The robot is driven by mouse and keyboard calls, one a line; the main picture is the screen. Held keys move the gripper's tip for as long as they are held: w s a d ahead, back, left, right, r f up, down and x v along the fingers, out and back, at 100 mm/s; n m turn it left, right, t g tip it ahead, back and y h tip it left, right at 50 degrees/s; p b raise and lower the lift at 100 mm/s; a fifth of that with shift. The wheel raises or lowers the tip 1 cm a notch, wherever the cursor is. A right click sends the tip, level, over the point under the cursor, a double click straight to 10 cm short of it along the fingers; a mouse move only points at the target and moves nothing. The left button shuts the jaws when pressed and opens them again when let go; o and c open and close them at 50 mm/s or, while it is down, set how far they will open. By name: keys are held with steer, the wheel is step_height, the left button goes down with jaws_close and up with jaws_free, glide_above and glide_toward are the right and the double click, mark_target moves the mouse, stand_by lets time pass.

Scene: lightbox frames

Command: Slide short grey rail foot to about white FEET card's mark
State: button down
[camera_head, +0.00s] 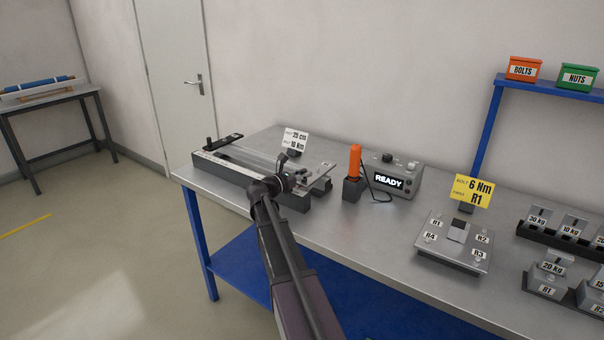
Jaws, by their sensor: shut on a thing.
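The white FEET card (295,140) stands upright behind the rail fixture (212,169) and reads 25 cm and 10 Nm. The fixture lies on the left part of the bench, with a black cross bar (222,142) at its far left end. My gripper (284,165) is over the right part of the fixture, just in front of the card. It is shut on the short grey rail foot, which is mostly hidden behind the gripper and wrist. The mark on the rail cannot be made out.
An orange-handled tool (354,162) in a dark holder and a READY box (396,177) stand right of the fixture. Further right are a plate with a yellow card (472,190) and several labelled weights. The steel bench (350,240) is bare in front.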

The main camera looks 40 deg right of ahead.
steer(key=shift+c, duration=2.4)
jaws_free()
steer(key=shift+a, duration=0.1)
steer(key=a, duration=1.1)
steer(key=shift+s+a, duration=0.35)
steer(key=shift+s, duration=0.1)
